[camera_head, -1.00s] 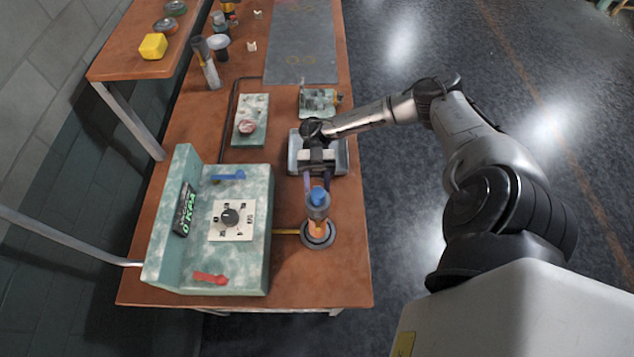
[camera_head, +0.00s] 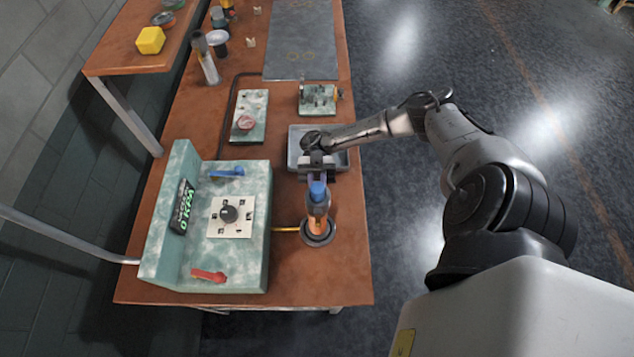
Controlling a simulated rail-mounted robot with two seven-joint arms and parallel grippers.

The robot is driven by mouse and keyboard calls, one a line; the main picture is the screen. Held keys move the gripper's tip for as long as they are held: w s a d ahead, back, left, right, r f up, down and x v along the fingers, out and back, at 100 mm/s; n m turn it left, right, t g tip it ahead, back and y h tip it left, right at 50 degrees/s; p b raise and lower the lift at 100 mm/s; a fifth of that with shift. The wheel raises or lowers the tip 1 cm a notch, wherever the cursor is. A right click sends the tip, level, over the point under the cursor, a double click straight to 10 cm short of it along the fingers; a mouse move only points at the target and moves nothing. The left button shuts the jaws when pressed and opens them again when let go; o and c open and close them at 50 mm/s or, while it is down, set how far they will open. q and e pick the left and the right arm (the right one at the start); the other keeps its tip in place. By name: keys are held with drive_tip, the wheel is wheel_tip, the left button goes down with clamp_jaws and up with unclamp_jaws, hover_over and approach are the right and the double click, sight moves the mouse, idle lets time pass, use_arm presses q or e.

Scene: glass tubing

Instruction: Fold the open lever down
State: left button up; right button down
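A green mottled control box (camera_head: 255,262) stands at the front left of the table. It has a blue lever (camera_head: 227,172) near its far edge, a red lever (camera_head: 209,275) near its front edge and a black knob (camera_head: 229,214) on a pale plate between them. The picture is too small to tell how far each lever is raised. My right gripper (camera_head: 318,176) hangs just beyond the blue top of an upright orange burner-like piece (camera_head: 317,221), right of the box. Its fingertips are partly hidden, and touching cannot be told. No gripper touches either lever. My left gripper is out of view.
A grey tray (camera_head: 340,160) lies under my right wrist. A green plate with a reddish disc (camera_head: 246,124) and a small green fixture (camera_head: 318,97) stand farther back. A dark mat (camera_head: 300,45) covers the far table. Bare table lies before the burner.

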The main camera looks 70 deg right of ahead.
drive_tip(key=c, duration=1.2)
unclamp_jaws()
drive_tip(key=shift+a, duration=0.1)
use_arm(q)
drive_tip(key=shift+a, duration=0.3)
use_arm(e)
drive_tip(key=shift+o, duration=0.2)
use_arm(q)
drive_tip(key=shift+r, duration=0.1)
use_arm(e)
drive_tip(key=shift+r, duration=0.1)
